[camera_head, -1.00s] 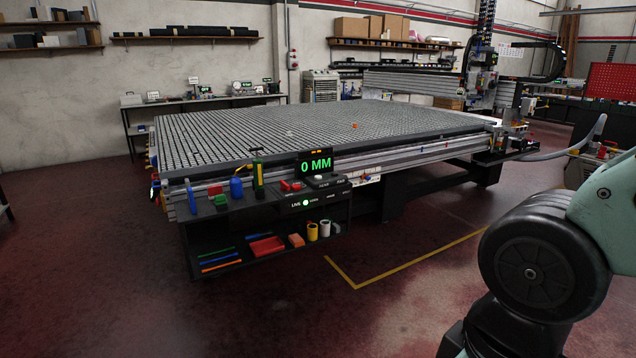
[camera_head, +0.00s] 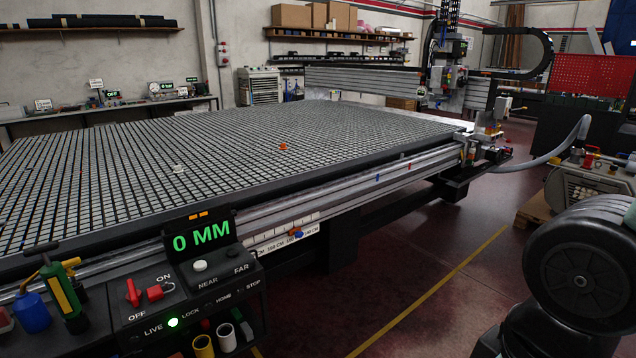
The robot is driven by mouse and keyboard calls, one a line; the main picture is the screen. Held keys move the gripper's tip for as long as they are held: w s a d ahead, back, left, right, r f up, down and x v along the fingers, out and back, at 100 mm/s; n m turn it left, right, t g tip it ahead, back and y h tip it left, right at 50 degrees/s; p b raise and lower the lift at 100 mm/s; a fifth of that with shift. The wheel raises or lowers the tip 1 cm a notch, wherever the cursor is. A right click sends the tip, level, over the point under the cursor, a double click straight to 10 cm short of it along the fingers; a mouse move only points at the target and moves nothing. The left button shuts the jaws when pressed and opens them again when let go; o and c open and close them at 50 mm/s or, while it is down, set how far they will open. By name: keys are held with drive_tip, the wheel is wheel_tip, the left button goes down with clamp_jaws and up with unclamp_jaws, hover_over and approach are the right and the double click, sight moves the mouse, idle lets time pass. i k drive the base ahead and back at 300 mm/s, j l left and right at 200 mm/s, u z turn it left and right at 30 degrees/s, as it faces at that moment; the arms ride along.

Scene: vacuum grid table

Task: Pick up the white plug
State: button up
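A small white plug (camera_head: 178,169) sits on the dark grid table (camera_head: 330,172), left of the table's middle in the head view. An orange plug (camera_head: 283,146) sits on the same grid, farther right and a little farther back. The white plug is small in the picture, so I cannot tell its exact shape or how it sits in the grid. Part of my arm shows at the lower right, well away from the plug. My gripper is not in view.
A control panel (camera_head: 140,313) with a green 0 MM display (camera_head: 202,236) stands at the table's near side. A gantry (camera_head: 445,75) stands behind. Open floor (camera_head: 385,275) lies right of the panel.

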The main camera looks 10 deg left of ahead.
sight(178, 168)
drive_tip(key=i+u, duration=0.15)
drive_tip(key=i, duration=0.8)
drive_tip(key=i+l+u, duration=0.1)
drive_tip(key=i, duration=0.8)
drive_tip(key=i+u, duration=0.4)
drive_tip(key=i+l+u, duration=0.1)
drive_tip(key=u, duration=0.25)
drive_tip(key=i+l+u, duration=0.2)
drive_tip(key=u, duration=0.2)
drive_tip(key=i+l+u, duration=0.6)
drive_tip(key=u, duration=0.2)
drive_tip(key=i+l+u, duration=0.45)
drive_tip(key=k+j, duration=0.05)
drive_tip(key=j, duration=0.05)
